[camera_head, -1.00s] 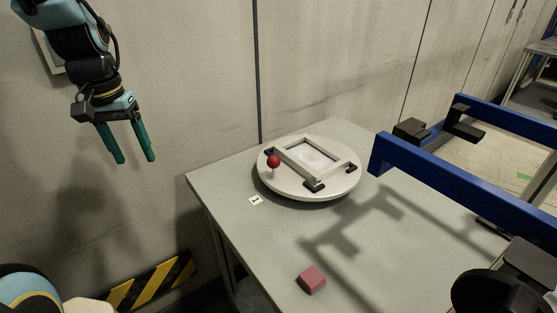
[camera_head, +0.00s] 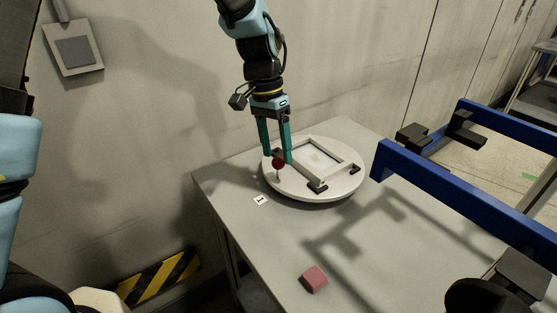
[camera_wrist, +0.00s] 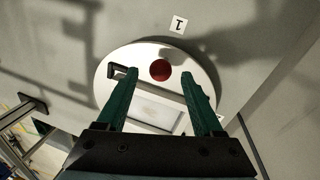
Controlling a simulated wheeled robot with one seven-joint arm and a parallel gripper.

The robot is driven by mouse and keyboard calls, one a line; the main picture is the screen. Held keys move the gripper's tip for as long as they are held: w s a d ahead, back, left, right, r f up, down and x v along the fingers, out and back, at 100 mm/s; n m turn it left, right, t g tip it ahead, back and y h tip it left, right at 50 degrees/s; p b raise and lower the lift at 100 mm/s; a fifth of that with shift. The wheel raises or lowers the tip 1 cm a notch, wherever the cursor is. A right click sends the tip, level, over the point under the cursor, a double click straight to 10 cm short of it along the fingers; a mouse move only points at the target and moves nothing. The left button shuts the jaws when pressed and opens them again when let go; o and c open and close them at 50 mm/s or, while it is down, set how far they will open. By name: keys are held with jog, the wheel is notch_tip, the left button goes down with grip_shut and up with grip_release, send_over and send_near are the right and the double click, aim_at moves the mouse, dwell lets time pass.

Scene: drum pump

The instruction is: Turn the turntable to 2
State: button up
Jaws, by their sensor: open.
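The white round turntable (camera_head: 340,188) lies on the grey table, with a square frame fixed on top. It also shows in the wrist view (camera_wrist: 107,95). A red ball knob (camera_head: 278,163) stands on a thin stem near its left edge. In the wrist view the knob (camera_wrist: 160,70) appears between the two fingertips, a little beyond them. My gripper (camera_head: 277,156) is open, with its green fingers pointing down at the knob. I cannot tell whether they touch it. A label marked 1 (camera_head: 261,200) lies beside the turntable near the knob; another pale label (camera_wrist: 220,118) is partly hidden by a finger.
A pink block (camera_head: 313,279) lies on the grey table (camera_head: 270,237) near its front edge. A blue frame (camera_head: 450,165) stands over the table's right side. A wall rises close behind the table. The table between turntable and block is clear.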

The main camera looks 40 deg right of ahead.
aim_at(278, 164)
jog(key=shift+s+f+p, duration=0.15)
jog(key=shift+s+f, duration=0.05)
jog(key=shift+f, duration=0.85)
jog(key=shift+s+f+p, duration=0.15)
jog(key=shift+s+f, duration=0.05)
jog(key=shift+f, duration=0.8)
grip_shut()
